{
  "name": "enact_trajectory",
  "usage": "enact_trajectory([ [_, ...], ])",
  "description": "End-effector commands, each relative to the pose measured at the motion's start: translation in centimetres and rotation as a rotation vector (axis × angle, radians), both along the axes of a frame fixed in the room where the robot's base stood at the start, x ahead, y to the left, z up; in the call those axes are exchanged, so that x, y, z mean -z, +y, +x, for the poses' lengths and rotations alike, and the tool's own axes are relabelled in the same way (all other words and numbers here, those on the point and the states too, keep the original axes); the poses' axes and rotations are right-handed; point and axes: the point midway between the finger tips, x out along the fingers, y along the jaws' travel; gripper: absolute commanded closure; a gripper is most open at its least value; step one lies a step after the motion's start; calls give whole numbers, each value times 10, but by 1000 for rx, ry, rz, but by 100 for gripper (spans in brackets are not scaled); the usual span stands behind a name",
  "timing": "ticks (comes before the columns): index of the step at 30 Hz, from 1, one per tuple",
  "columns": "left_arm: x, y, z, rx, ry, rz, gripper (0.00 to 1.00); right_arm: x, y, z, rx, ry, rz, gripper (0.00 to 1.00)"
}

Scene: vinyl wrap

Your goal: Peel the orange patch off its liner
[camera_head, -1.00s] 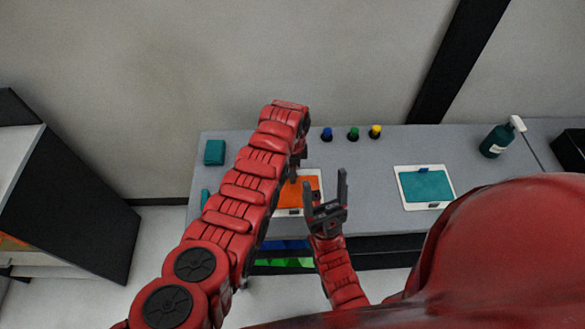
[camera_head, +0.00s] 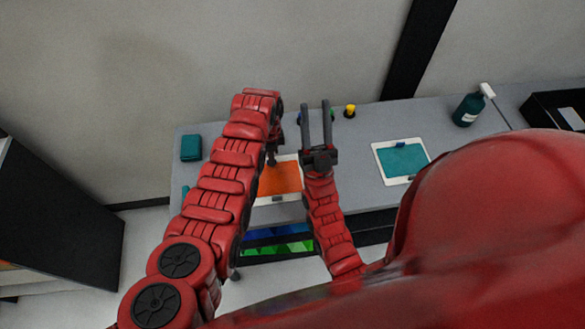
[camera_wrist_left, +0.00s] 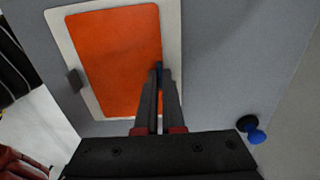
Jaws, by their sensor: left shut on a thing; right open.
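The orange patch (camera_head: 280,178) lies on its white liner (camera_head: 264,201) on the table and fills much of the left wrist view (camera_wrist_left: 118,55). A dark clip (camera_wrist_left: 75,80) sits at one liner edge. My left gripper (camera_head: 271,158) is at the patch's far edge, partly hidden by its arm. In the left wrist view its fingers (camera_wrist_left: 159,72) are shut on a small blue tab (camera_wrist_left: 158,66) at the patch's edge, mostly hidden between them. The patch looks flat. My right gripper (camera_head: 316,105) is open and empty, right of the patch, its fingers pointing to the wall.
A teal patch on a white liner (camera_head: 402,160) lies to the right. A yellow-capped bottle (camera_head: 350,111) stands at the back, others partly behind my right fingers. A spray bottle (camera_head: 472,105) stands farther right. A teal block (camera_head: 191,148) is at the back left.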

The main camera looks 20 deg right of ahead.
Motion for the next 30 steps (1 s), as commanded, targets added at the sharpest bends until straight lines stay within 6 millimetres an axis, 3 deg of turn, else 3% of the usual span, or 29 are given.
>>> enact_trajectory([
  [3, 0, 0, 0, 0, 0, 0, 100, 5, -50, 54, 69, 174, 72, 57],
  [6, 0, 0, 0, 0, 0, 0, 100, 17, -86, 95, 95, 333, 128, 57],
  [9, 0, 0, 0, 0, 0, 0, 100, 30, -113, 130, 90, 490, 174, 57],
  [14, 0, 0, 0, 0, 0, 0, 100, 51, -136, 175, 27, 733, 207, 57],
  [18, 0, 0, 0, 0, 0, 0, 100, 68, -135, 201, -72, 938, 189, 57],
  [22, 0, 0, 0, 0, 0, 0, 100, 80, -119, 212, -193, 1121, 122, 57],
  [26, 0, 0, 0, 0, 0, 0, 100, 88, -93, 206, -328, 1292, 5, 57],
  [30, 0, 0, 0, 0, 0, 0, 100, 99, -62, 179, -478, 1472, -171, 57],
])
